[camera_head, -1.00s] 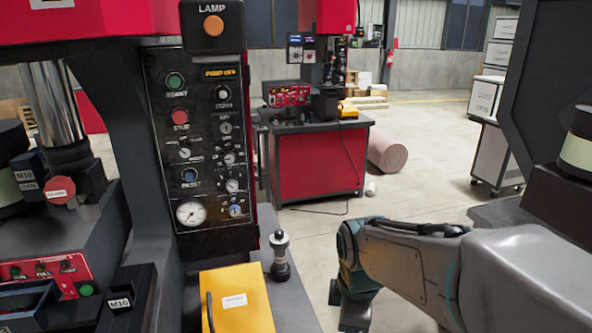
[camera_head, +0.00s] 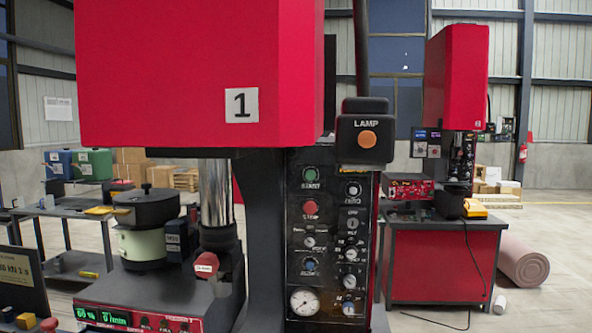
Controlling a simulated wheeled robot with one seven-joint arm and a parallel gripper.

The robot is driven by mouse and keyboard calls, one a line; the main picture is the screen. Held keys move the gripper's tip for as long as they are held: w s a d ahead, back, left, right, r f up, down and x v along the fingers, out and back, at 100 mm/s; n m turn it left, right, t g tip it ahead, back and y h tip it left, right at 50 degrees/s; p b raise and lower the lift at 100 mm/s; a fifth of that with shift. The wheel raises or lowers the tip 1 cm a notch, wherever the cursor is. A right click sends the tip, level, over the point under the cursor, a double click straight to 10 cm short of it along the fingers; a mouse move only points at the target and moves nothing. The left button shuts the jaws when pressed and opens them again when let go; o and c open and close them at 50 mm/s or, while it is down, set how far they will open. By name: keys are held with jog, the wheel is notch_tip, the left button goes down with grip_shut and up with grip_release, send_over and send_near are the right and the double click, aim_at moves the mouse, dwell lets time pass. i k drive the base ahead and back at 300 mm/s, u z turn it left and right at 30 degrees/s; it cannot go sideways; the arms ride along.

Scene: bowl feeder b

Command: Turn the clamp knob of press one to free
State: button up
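Press one is the red and dark grey machine (camera_head: 190,70) with a white plate marked 1, filling the left and middle of the head view. A red knob with a small white label (camera_head: 205,263), seemingly the clamp knob, sits at the foot of its shiny steel column (camera_head: 214,190). The label is too small to read surely, and I cannot tell the knob's setting. The control panel (camera_head: 328,235) with buttons, dials and a gauge is right of the column. My gripper is not in view.
A black-lidded bowl unit (camera_head: 146,215) stands left of the column, behind a red front panel with a green display (camera_head: 135,318). A lamp box (camera_head: 365,136) juts out above the control panel. A second red press (camera_head: 455,80) and a pinkish roll (camera_head: 522,262) stand farther back, right.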

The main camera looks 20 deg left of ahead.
aim_at(206, 265)
jog(key=k, duration=0.5)
jog(key=u, duration=0.7)
jog(key=i, duration=0.55)
jog(key=u, duration=1.05)
